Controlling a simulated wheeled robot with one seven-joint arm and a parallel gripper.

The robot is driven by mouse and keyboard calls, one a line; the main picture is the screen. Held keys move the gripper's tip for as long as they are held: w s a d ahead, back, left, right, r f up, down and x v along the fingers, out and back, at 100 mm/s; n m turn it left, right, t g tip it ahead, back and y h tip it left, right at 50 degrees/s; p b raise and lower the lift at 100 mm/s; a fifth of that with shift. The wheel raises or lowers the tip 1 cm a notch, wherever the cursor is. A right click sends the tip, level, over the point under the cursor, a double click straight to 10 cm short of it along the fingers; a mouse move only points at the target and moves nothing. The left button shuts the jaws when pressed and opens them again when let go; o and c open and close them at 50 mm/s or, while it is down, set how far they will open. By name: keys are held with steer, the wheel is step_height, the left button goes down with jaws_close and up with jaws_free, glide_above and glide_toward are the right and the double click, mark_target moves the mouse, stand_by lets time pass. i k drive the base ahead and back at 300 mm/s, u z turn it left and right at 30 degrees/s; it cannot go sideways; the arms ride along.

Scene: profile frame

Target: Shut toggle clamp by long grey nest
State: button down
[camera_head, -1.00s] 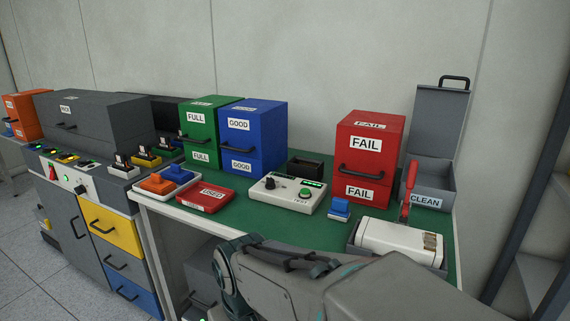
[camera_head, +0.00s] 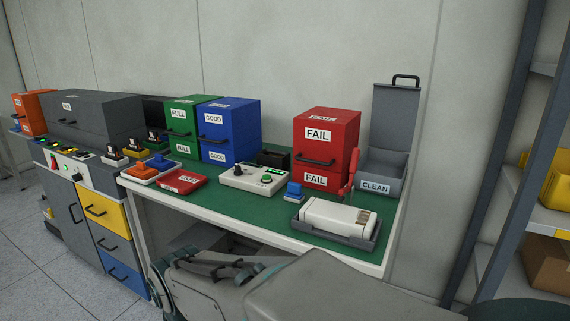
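A long grey nest (camera_head: 347,240) lies near the front right of the green-topped bench, with a long white part (camera_head: 325,215) lying in it. A red upright lever (camera_head: 350,172), which looks like the toggle clamp's handle, stands behind the white part and in front of the red FAIL box. The clamp's base is hidden behind the white part. My gripper is not in view. Only links of my arm show along the bottom edge, in front of the bench.
A grey open-lidded CLEAN box (camera_head: 375,187) stands right of the red FAIL box (camera_head: 318,180). A small blue part (camera_head: 293,192) lies left of the nest, beside a tester (camera_head: 252,178). Shelving (camera_head: 548,215) stands at the far right. The bench's front middle is clear.

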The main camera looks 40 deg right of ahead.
mark_target(355, 151)
steer(key=u, duration=0.2)
steer(key=k, duration=0.5)
steer(key=z, duration=1.85)
